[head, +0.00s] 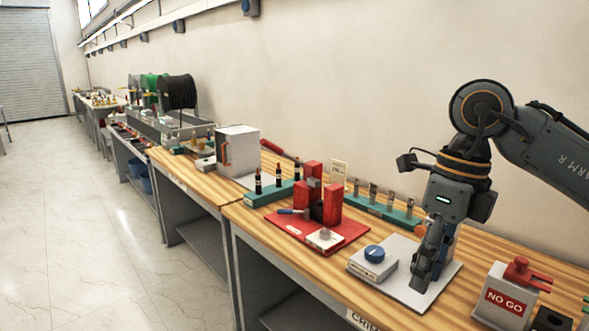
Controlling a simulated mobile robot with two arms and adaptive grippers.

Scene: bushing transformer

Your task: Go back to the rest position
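My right arm comes in from the right, with "ARM R" on its link. My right gripper (422,283) points down over a light grey plate (400,292) on the wooden workbench (258,225). Its dark fingers overlap in this view, so I cannot tell whether they are open or shut. A bluish-grey part shows just behind the fingers, mostly hidden. I cannot tell whether the fingers touch it or the plate. My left gripper is not in view.
A box with a blue knob (374,255) stands left of the gripper. A red fixture (322,205) on a red base, green racks (270,193) and a white case (238,150) stand farther left. A "NO GO" box (503,300) is at right. The floor at left is clear.

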